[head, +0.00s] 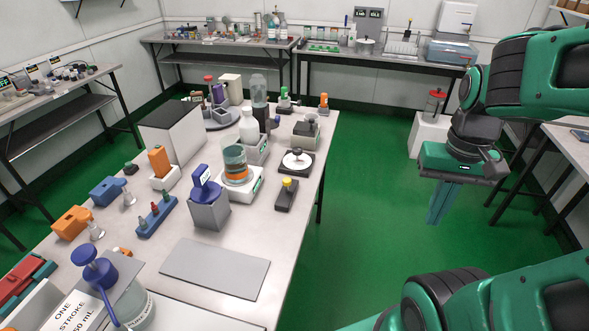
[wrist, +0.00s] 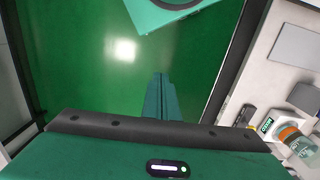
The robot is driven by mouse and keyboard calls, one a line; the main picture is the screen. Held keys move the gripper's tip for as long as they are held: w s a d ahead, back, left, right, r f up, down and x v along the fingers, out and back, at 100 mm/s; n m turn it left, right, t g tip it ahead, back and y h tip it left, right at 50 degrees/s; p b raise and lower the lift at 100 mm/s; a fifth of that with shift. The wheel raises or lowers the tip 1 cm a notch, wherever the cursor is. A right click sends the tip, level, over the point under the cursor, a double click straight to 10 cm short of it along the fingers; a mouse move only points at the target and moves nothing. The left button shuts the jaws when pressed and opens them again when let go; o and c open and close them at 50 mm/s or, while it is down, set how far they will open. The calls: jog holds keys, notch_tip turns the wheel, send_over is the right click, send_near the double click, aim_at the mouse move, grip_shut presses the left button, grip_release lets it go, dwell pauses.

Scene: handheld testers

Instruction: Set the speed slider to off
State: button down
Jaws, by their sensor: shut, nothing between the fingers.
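A dark block with a yellow knob (head: 286,190) lies near the right edge of the lab table. It looks like the slider; its markings and exact setting are too small to read. A dark shape (wrist: 248,114) at the table edge in the wrist view may be the same block. My gripper (head: 435,220) hangs over the green floor, well right of the table, fingers pointing down. It is shut and empty, and touches nothing. Its closed fingers also show in the wrist view (wrist: 158,80).
The table (head: 300,225) holds a white device with an orange-banded jar (head: 236,166), a grey box with a blue top (head: 208,205), a round white plate on a black base (head: 296,161) and a grey mat (head: 214,269). Open floor lies between table and gripper.

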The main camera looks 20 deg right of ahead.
aim_at(287, 186)
jog(key=shift+s, duration=0.1)
jog(key=w+a+f+n+t+y, duration=0.1)
jog(key=w+a+f+n+y, duration=0.15)
jog(key=w, duration=0.85)
jog(key=w+a+f+n+t+y, duration=0.1)
jog(key=w+a+n+y, duration=0.2)
jog(key=w, duration=0.8)
jog(key=w+a+f+n+t+y, duration=0.15)
jog(key=w+n, duration=0.25)
jog(key=w, duration=0.7)
jog(key=shift+h, duration=0.4)
jog(key=x, duration=0.9)
jog(key=shift+a, duration=0.25)
jog(key=a, duration=0.3)
jog(key=shift+s+f, duration=0.25)
jog(key=shift+s, duration=0.05)
jog(key=shift+a, duration=0.5)
jog(key=shift+s, duration=0.1)
